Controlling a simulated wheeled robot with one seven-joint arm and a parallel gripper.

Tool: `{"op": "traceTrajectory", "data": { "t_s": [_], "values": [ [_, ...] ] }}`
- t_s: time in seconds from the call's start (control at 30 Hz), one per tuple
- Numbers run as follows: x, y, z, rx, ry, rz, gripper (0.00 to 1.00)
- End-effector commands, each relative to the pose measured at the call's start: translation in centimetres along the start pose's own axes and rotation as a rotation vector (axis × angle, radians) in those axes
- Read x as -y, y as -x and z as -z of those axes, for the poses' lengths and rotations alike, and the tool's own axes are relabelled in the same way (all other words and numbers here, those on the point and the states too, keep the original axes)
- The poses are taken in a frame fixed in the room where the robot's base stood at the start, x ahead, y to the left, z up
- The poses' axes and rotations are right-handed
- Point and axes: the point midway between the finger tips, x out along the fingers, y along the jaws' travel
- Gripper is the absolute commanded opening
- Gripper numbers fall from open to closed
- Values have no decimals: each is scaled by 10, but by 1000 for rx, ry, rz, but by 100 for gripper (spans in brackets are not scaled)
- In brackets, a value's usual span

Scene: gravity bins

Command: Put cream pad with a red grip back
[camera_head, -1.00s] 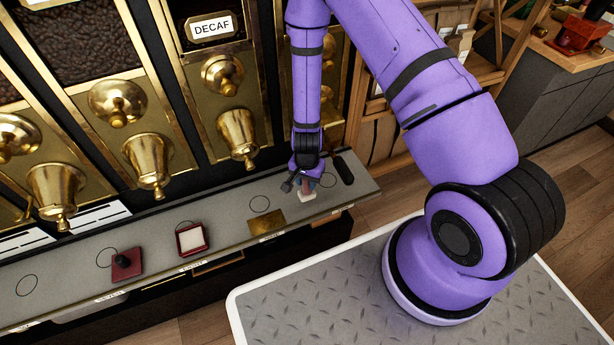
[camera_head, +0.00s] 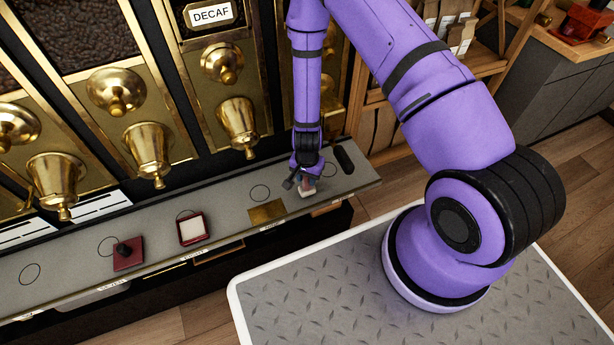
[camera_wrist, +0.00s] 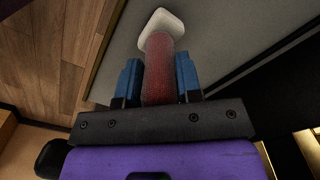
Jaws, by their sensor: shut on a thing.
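My gripper (camera_head: 306,180) is shut on the red grip (camera_wrist: 159,70) of the cream pad (camera_wrist: 161,19). In the wrist view its two blue fingers stand either side of the grip, and the cream pad shows beyond them. In the head view the cream pad (camera_head: 307,193) hangs below my gripper at the right part of the grey shelf (camera_head: 225,211), near its front edge. I cannot tell whether the pad touches the shelf.
A brass plate (camera_head: 267,212), a red-framed tray with a pale inside (camera_head: 194,228) and a dark red block with a black knob (camera_head: 128,254) lie leftward along the shelf. A black rounded object (camera_head: 343,159) is right of my gripper. Brass dispensers (camera_head: 237,122) stand behind. Thin circles mark the shelf.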

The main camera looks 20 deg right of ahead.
Motion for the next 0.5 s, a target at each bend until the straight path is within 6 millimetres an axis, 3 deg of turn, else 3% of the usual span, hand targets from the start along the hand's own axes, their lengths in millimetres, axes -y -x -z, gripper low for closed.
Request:
{"op": "traceTrajectory", "data": {
  "t_s": [0.5],
  "values": [
    [0,-6,0,0,0,0,0]
  ]
}}
